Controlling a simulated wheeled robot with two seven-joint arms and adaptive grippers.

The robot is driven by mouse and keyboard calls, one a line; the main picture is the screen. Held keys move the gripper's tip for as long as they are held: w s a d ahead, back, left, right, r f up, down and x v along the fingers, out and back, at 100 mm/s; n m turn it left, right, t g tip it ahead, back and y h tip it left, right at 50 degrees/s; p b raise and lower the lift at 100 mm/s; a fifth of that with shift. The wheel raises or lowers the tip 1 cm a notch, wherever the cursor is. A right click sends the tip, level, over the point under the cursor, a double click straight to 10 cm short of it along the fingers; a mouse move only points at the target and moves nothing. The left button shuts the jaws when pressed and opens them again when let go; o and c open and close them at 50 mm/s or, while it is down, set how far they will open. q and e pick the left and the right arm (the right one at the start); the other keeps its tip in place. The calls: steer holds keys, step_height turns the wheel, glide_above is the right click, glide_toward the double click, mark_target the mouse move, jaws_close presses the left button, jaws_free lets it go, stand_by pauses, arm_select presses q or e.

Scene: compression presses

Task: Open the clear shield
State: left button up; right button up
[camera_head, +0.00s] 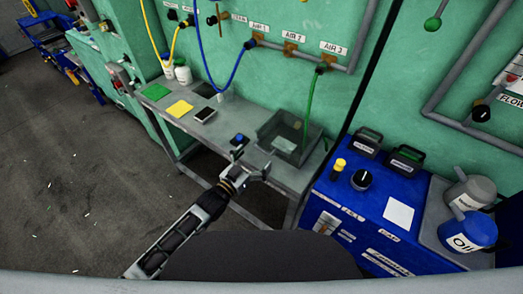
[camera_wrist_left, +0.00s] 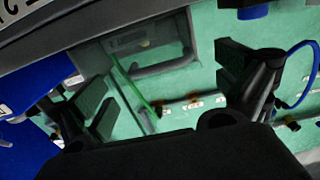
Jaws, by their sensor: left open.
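The clear shield (camera_head: 291,137) looks like a see-through grey box on the metal bench, below the AIR labels. Its see-through panel (camera_wrist_left: 150,60) shows between my fingers in the left wrist view, with a frame or handle-like bar on it. My left gripper (camera_head: 254,162) is at the bench's front edge, just left of and in front of the shield. In the left wrist view its fingers (camera_wrist_left: 165,92) are spread wide with nothing between them. I cannot tell whether a finger touches the shield. My right gripper is not in view.
A small blue-topped button (camera_head: 239,139) stands on the bench (camera_head: 240,118) beside the gripper. Green and yellow pads (camera_head: 179,108) lie further left. A green hose (camera_head: 311,100) hangs down at the shield. A blue cabinet (camera_head: 345,200) with dark-handled items and an oil can (camera_head: 467,232) stands right.

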mark_target(261, 150)
arm_select(q)
steer(key=shift+x, duration=1.2)
steer(key=shift+w+d, duration=0.45)
steer(key=shift+w, duration=0.15)
steer(key=shift+w+d, duration=0.1)
steer(key=shift+w, duration=0.05)
steer(key=c, duration=1.4)
steer(key=shift+c, duration=0.4)
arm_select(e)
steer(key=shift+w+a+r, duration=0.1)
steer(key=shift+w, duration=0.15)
arm_select(q)
steer(key=shift+r, duration=0.1)
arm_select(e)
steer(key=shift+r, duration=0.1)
